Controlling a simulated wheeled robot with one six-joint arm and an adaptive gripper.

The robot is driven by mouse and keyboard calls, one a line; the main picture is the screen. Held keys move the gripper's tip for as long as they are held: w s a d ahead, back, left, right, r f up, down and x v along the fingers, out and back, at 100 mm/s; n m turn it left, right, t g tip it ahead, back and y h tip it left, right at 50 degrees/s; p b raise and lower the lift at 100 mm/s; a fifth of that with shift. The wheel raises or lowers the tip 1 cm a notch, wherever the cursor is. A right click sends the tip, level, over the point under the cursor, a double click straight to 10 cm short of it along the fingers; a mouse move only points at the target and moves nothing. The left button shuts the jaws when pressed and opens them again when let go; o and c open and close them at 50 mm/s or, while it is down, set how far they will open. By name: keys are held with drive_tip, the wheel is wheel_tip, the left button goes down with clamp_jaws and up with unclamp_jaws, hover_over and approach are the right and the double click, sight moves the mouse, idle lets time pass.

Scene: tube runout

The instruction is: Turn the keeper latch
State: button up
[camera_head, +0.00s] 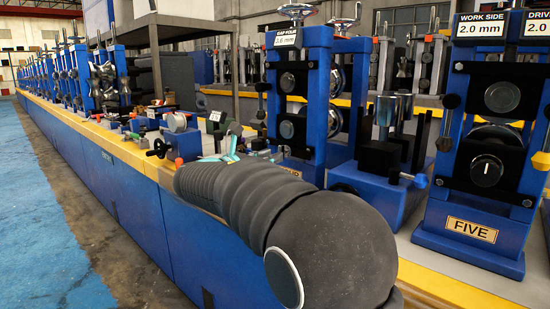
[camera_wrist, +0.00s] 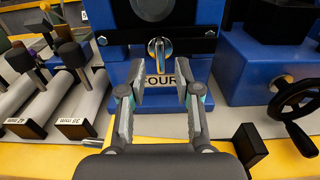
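The likely keeper latch (camera_wrist: 158,50) is a small metal lever hanging upright below a black bar on the blue stand marked FOUR (camera_wrist: 118,74). My gripper (camera_wrist: 161,76) is open and empty in the wrist view. Its two grey fingers point at the stand, one to each side of the latch's line. The latch shows just beyond and above the fingertips; I cannot tell whether they reach it. In the head view my gripper (camera_head: 230,148) shows only in part beyond my dark arm, beside stand FOUR (camera_head: 318,80). The latch cannot be made out there.
A black handwheel (camera_wrist: 296,110) on a blue block is at the right in the wrist view. Grey tubes with size labels (camera_wrist: 75,126) and black-knobbed levers (camera_wrist: 70,55) lie at the left. A black block (camera_wrist: 250,146) stands on the yellow edge. Stand FIVE (camera_head: 472,232) is at the right.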

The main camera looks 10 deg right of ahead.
drive_tip(key=shift+x, duration=1.2)
drive_tip(key=shift+d, duration=0.1)
clamp_jaws()
